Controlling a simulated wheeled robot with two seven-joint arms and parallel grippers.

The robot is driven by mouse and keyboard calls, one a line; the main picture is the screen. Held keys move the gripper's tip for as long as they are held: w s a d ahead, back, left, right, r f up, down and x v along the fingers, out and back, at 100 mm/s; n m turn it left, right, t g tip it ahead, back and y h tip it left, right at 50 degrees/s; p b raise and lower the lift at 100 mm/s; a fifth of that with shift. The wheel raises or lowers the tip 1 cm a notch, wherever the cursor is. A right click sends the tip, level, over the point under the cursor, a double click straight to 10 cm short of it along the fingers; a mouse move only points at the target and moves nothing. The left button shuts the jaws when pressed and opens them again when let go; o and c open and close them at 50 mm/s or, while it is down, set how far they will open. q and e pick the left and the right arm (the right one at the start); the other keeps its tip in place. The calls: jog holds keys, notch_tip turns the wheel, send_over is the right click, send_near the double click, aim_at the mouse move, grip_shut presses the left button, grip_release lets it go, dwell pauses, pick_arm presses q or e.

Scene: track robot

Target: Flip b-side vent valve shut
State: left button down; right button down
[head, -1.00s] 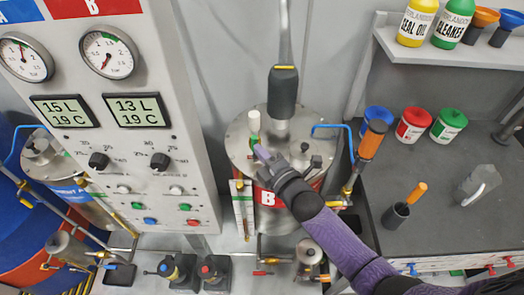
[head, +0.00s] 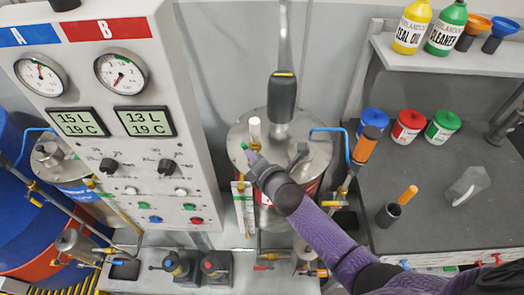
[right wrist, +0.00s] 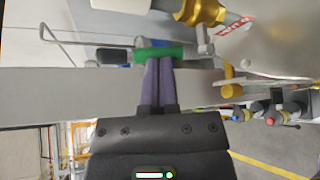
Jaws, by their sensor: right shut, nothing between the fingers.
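The B tank (head: 310,190) stands at centre with a round steel lid (head: 240,135). A cream-capped fitting (head: 254,129) rises from the left of the lid. A small green handle (head: 245,147) shows just below and left of it. In the right wrist view the green handle (right wrist: 150,54) lies across my fingertips, beside a brass valve body (right wrist: 203,12) and a grey metal arm. My right gripper (head: 251,158) is shut with nothing between its fingers, and its tips are at the green handle. Contact is hard to tell. My left gripper is out of view.
A black-sleeved vertical pipe (head: 283,97) stands on the lid behind. The gauge panel (head: 185,100) is to the left, a grey bench (head: 440,190) to the right.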

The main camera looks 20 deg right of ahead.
jog(key=a+n+g+h+p, duration=0.1)
jog(key=n, duration=0.1)
jog(key=a+f+n+g+h+p, duration=0.1)
jog(key=h, duration=0.1)
jog(key=w+a+f+n+g+h, duration=0.1)
jog(key=n+h, duration=0.1)
jog(key=shift+a+n+p, duration=0.1)
jog(key=shift+n+p, duration=0.2)
jog(key=shift+p, duration=0.1)
jog(key=shift+s+d+f, duration=0.15)
jog(key=shift+d, duration=0.25)
jog(key=shift+s+d+f, duration=0.1)
jog(key=shift+d+f, duration=0.05)
jog(key=shift+d, duration=0.2)
